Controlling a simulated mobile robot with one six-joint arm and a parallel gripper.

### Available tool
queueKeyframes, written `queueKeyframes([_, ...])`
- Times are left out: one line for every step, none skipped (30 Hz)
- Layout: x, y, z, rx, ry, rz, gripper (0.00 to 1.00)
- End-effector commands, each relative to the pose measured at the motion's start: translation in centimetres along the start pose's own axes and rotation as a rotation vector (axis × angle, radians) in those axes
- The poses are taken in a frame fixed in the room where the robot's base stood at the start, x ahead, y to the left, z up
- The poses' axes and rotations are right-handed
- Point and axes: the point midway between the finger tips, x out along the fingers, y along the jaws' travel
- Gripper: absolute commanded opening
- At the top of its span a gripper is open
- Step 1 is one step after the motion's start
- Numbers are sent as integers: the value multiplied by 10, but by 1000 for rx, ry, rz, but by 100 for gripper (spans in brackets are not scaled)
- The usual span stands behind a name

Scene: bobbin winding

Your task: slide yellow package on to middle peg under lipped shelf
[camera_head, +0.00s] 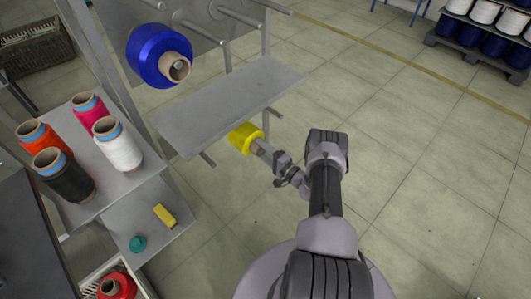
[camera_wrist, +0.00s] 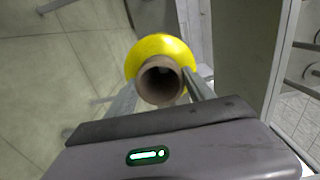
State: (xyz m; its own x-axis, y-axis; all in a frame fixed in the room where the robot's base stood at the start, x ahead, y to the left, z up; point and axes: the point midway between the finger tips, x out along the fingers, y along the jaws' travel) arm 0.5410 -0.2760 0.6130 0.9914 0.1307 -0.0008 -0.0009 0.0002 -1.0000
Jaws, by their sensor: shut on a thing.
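The yellow package (camera_head: 243,137) is a yellow bobbin on a brown tube, in front of and just below the long grey lipped shelf (camera_head: 228,106). My gripper (camera_head: 264,150) is shut on the tube's near end. In the wrist view, the yellow winding (camera_wrist: 160,46) faces away from my gripper (camera_wrist: 162,92), with the open tube end (camera_wrist: 160,80) between the fingers. Under the shelf, one peg (camera_head: 208,160) shows left of the package and another (camera_head: 274,114) right of it. The middle peg is hidden behind the package, so I cannot tell whether the tube is around it.
A blue bobbin (camera_head: 158,56) hangs on a peg above the shelf; bare pegs are beside it. Orange, pink, white and black bobbins stand on a side shelf (camera_head: 133,182) at left. A lower shelf holds a yellow block (camera_head: 164,215) and a teal item (camera_head: 137,244).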

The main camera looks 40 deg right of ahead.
Motion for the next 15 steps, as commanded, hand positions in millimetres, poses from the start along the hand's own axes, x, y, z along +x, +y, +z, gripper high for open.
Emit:
queueKeyframes([4,-1,0,-1,-1,-2,0])
queueKeyframes([6,-1,0,-1,-1,-2,0])
queueKeyframes([8,-1,0,-1,-2,-3,0])
queueKeyframes([10,-1,0,-1,-1,-3,0])
queueKeyframes([12,-1,0,-1,0,-3,0])
queueKeyframes([15,-1,0,0,0,-3,0])
queueKeyframes([17,-1,0,0,-1,-2,0])
queueKeyframes([19,-1,0,-1,-1,-2,0])
queueKeyframes([22,-1,0,-2,-1,-2,0])
queueKeyframes([24,-1,0,-1,-1,-3,0])
queueKeyframes([25,-1,0,-1,-1,-3,0])
queueKeyframes([28,-1,0,0,-1,-3,0])
queueKeyframes([29,-1,0,0,-1,-2,0])
queueKeyframes([30,-1,0,0,-1,-2,0])
queueKeyframes([32,-1,0,0,-1,-2,0])
